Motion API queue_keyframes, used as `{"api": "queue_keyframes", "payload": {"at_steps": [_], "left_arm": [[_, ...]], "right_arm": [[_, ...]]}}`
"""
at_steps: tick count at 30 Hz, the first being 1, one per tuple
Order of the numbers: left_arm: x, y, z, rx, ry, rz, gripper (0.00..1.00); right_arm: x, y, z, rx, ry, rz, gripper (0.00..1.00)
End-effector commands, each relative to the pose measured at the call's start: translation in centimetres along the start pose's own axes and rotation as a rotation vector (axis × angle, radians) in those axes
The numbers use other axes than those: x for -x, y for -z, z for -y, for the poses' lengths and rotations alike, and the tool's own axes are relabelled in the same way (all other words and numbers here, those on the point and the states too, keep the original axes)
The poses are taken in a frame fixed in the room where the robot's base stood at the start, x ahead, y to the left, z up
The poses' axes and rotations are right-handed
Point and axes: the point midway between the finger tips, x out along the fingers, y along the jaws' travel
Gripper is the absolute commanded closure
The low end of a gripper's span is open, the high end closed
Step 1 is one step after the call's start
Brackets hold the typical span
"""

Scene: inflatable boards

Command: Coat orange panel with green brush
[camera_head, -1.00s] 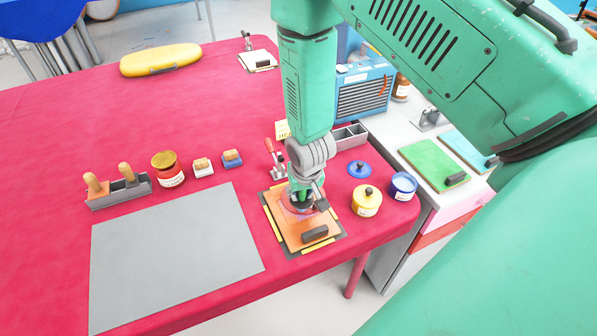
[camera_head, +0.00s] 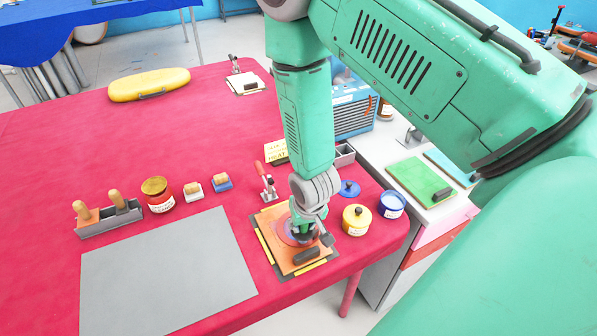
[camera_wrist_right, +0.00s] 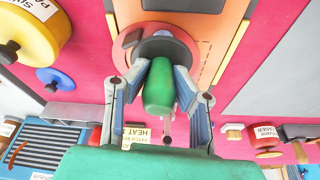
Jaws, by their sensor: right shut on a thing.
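The orange panel (camera_head: 270,220) lies on a dark base with yellow side strips near the right front edge of the red table. A dark block (camera_head: 307,256) sits at its near end, and a round reddish patch (camera_head: 284,232) marks its middle. My right gripper (camera_head: 303,229) is over this patch, shut on the green brush. In the wrist view the brush's green handle (camera_wrist_right: 159,88) is between the two fingers, its dark lower end over the patch. I cannot tell whether it touches the panel. My left gripper is not in view.
A grey mat (camera_head: 165,275) lies left of the panel. A red-handled clamp (camera_head: 266,183) stands behind it. A yellow pot (camera_head: 356,220) and a blue pot (camera_head: 391,205) stand to the right. A holder with wooden-handled tools (camera_head: 110,220) is at the left.

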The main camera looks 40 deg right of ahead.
Motion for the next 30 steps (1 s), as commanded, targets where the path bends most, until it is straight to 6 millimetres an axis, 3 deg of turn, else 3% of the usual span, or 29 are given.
{"api": "queue_keyframes", "payload": {"at_steps": [30], "left_arm": [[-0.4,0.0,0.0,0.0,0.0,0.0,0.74]], "right_arm": [[-1.6,5.9,1.0,0.001,0.001,-0.005,1.0]]}}
